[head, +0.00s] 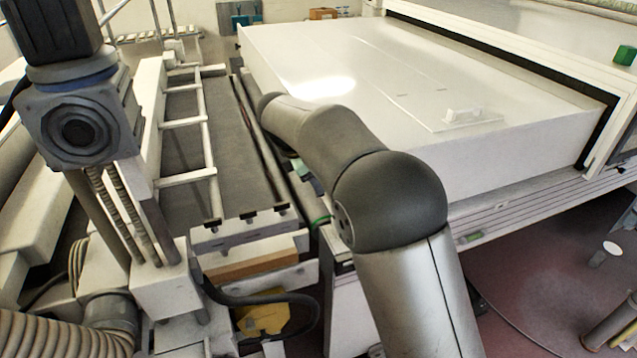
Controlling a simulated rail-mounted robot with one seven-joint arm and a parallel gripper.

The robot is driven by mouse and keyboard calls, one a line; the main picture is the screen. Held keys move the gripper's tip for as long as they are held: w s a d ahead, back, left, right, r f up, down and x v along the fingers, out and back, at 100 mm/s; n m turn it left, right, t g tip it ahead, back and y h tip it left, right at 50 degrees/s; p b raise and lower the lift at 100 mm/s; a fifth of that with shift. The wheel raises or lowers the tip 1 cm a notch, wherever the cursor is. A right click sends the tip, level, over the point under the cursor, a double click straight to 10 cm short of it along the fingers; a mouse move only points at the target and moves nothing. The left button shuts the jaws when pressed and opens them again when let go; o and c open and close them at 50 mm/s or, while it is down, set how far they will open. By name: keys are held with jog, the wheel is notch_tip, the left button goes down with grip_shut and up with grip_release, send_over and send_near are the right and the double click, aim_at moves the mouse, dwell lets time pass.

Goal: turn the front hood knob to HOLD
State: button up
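The large white hood (400,75) of the tunnel fills the upper right in the head view. Its top carries a flat panel with a small white handle (463,116). I cannot make out the front hood knob or any HOLD marking. My arm rises from the bottom centre, bends at a dark grey elbow and reaches away along the hood's left side. The far end of my arm drops out of sight beside the hood. My gripper is not visible, so its relation to the knob cannot be seen.
A ladder-like white frame (185,122) over a grey bed (240,130) runs along the left of the hood. A dark motor-like unit (80,125) stands at the left, with a ribbed hose (60,335) below.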

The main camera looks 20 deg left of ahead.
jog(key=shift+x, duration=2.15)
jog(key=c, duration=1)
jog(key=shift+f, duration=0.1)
